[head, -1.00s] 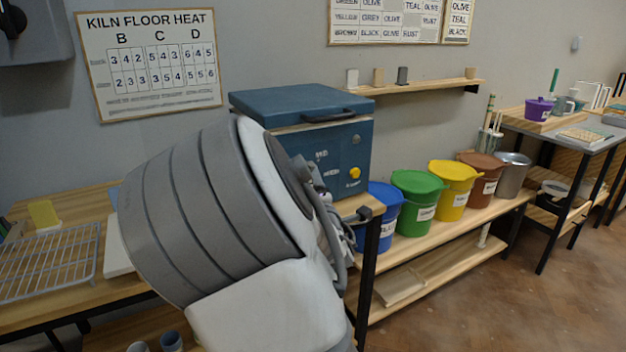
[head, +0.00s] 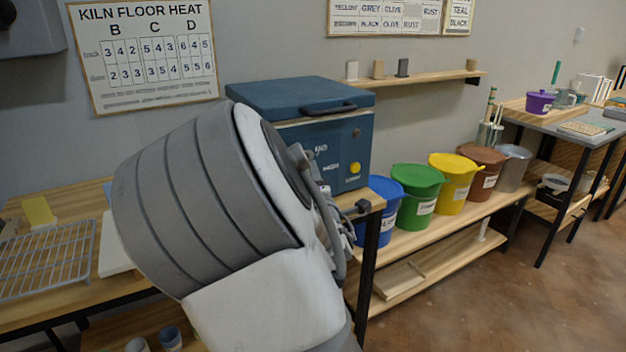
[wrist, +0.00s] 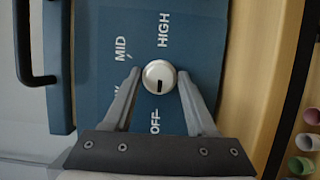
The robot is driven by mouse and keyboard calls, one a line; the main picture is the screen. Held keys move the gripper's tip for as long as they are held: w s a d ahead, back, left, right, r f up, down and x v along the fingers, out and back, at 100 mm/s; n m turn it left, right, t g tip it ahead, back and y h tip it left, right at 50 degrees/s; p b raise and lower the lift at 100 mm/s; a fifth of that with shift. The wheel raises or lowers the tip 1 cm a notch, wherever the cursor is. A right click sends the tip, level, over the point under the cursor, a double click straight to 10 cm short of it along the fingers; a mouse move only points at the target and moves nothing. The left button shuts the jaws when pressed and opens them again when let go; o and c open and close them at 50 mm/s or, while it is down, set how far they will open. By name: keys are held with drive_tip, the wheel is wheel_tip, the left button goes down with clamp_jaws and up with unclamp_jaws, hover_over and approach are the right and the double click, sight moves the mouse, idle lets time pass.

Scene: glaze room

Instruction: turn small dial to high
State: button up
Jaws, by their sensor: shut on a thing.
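The small dial (wrist: 159,76) is a silver-white round knob on the blue kiln's front, seen in the wrist view. Its dark mark is on the lower side, towards OFF (wrist: 155,122). HIGH (wrist: 163,30) is printed above the dial and MID (wrist: 120,48) at its upper left; another label is mostly hidden behind the left finger. My gripper (wrist: 158,78) is shut on the dial, one finger on each side. In the head view the blue kiln (head: 300,98) stands on a wooden bench, and my arm hides the dial and gripper.
A wire rack (head: 45,260) lies on the bench at left. Blue, green (head: 415,195) and yellow (head: 455,180) buckets stand on the shelf at right. Floor is free at lower right.

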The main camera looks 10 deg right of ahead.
drive_tip(key=shift+c, duration=0.9)
